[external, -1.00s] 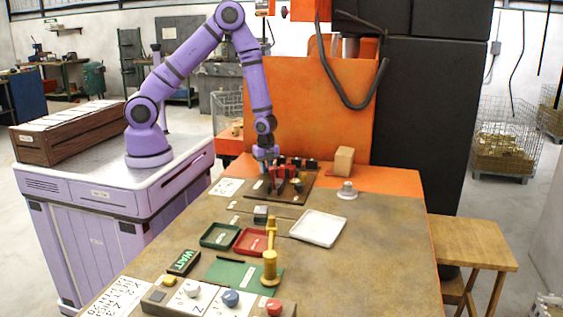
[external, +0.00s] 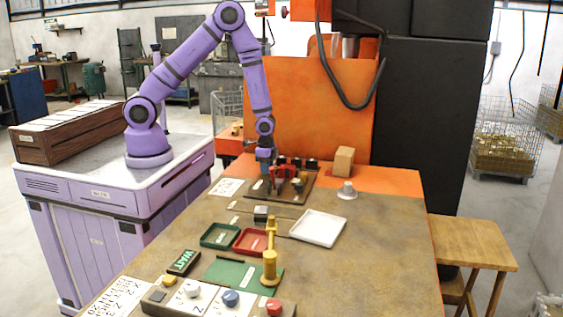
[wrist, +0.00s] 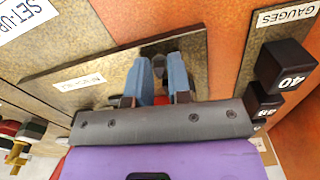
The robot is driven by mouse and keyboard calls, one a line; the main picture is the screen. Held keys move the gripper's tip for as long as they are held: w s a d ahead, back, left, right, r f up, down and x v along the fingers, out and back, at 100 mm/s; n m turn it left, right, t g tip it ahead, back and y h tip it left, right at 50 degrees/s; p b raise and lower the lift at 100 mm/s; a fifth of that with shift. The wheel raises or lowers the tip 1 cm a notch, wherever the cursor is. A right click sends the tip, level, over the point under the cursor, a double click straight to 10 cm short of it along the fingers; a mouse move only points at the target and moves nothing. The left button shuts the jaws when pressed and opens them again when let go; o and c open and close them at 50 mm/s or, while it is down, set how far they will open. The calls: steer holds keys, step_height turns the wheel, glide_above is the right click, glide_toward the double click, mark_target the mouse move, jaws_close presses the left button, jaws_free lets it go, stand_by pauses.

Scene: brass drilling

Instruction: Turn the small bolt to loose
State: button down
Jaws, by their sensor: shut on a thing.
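My gripper (wrist: 163,65) is shut in the wrist view, its two blue fingers on either side of a small grey piece (wrist: 158,66). This seems to be the small bolt, but the fingers hide most of it and its shape and turn cannot be told. It is at a brown-grey plate with a white label (wrist: 84,84). In the external view my gripper (external: 267,178) points down at the left part of the dark fixture plate (external: 290,198), beside a red part (external: 284,171). The bolt cannot be made out there.
Black gauge blocks (wrist: 285,65) stand close to the right of my gripper in the wrist view. A tan block (external: 344,161) and a grey knobbed piece (external: 347,190) stand right of the fixture. A white tray (external: 318,228) and green and red trays sit nearer the front.

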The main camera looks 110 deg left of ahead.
steer(key=shift+n, duration=0.3)
steer(key=c, duration=1.3)
jaws_free()
steer(key=shift+c, duration=0.2)
step_height(320, 180, up, 11)
